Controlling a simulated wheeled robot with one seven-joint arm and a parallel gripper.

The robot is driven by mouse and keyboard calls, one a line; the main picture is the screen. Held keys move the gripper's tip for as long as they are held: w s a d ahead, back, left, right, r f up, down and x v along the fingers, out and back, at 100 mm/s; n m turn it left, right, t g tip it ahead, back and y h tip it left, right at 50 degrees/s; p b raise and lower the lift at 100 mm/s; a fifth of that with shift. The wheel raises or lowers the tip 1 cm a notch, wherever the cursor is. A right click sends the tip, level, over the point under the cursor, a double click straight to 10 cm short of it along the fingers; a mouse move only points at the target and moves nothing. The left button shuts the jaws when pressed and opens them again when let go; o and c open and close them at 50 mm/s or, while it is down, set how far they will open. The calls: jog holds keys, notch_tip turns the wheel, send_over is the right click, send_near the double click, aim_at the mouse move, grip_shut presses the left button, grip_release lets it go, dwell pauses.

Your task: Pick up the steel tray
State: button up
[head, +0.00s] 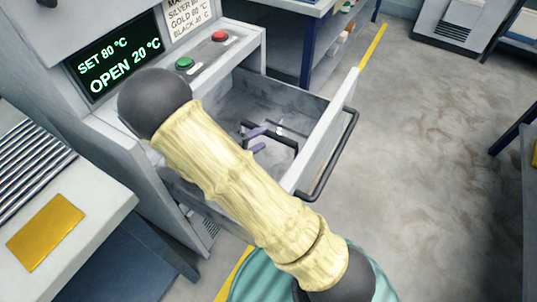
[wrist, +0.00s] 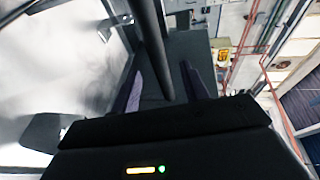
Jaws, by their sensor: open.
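Grey, mottled metal that looks like the steel tray (head: 247,104) lies inside the open drawer (head: 330,125) in the head view. My arm covers its near part, and I cannot tell its edges from the drawer lining. My gripper (head: 257,140) is down inside the drawer, open, with purple finger pads. A dark bar, seemingly a handle, runs by the fingers. In the wrist view my gripper (wrist: 165,88) has the dark bar (wrist: 152,42) between its fingers. I cannot tell whether they touch it. A pale, shiny surface (wrist: 60,65) fills the left there.
The drawer has a black handle (head: 337,160) on its front. The display (head: 115,57) above reads SET 80 °C, OPEN 20 °C. A yellow plate (head: 45,232) lies on the left bench. A blue-framed bench (head: 308,45) stands behind. The floor at right is clear.

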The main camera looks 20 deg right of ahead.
aim_at(267, 135)
jog(key=x, duration=0.4)
jog(key=shift+w+d+b, duration=0.15)
jog(key=shift+d+b, duration=0.15)
jog(key=shift+b, duration=0.1)
grip_shut()
dwell(1.3)
